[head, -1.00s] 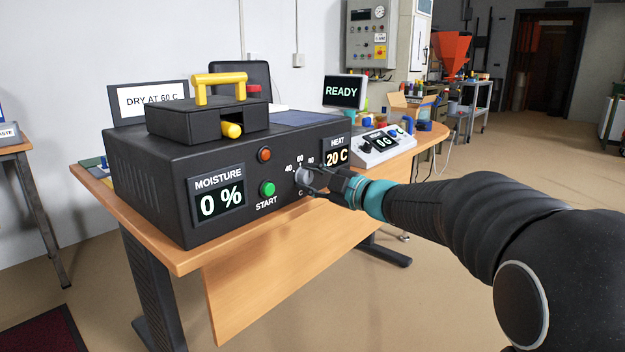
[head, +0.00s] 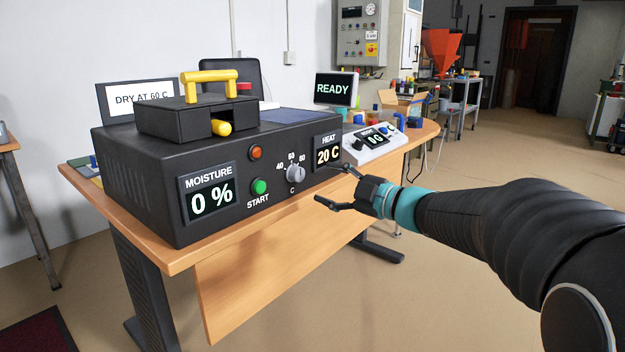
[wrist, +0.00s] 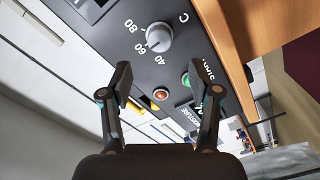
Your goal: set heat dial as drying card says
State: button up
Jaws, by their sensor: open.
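The heat dial (head: 296,173) is a grey round knob on the front of the black dryer (head: 150,190), with 40, 60 and 80 marked around it. The heat display (head: 327,154) reads 20 C. The drying card (head: 136,97) behind the dryer reads DRY AT 60 C. My gripper (head: 335,184) is open and empty, to the right of the dial and apart from it. In the wrist view its fingers (wrist: 163,82) are spread, with the dial beyond them.
The green START button (head: 260,187) and an orange lamp (head: 256,153) sit left of the dial. The moisture display (head: 210,196) reads 0 %. Floor right of the table is open.

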jog(key=shift+v, duration=1.95)
